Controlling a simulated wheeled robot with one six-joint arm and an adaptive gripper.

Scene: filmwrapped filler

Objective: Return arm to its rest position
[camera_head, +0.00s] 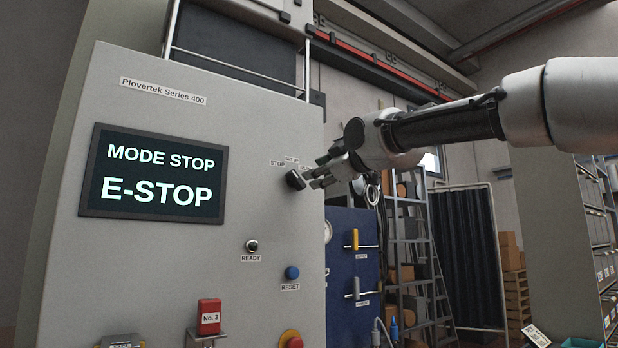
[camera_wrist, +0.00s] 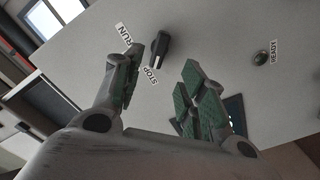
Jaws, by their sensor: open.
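My gripper (camera_head: 318,178) is at the right part of the grey machine panel (camera_head: 230,130), close to the black mode selector knob (camera_head: 296,180). In the wrist view, my gripper (camera_wrist: 160,92) has its two green-padded fingers spread apart with nothing between them. The knob (camera_wrist: 159,47) shows just beyond the fingertips, between the STOP and RUN labels, apart from both fingers. The screen (camera_head: 152,175) reads "MODE STOP" and "E-STOP". My arm reaches in from the right of the head view.
Below the knob are a READY lamp (camera_head: 252,246), a blue RESET button (camera_head: 292,272), a red No. 3 tag (camera_head: 209,316) and a red button with a yellow base (camera_head: 291,339). A blue panel (camera_head: 352,285), a ladder (camera_head: 412,255) and shelving (camera_head: 596,215) stand further right.

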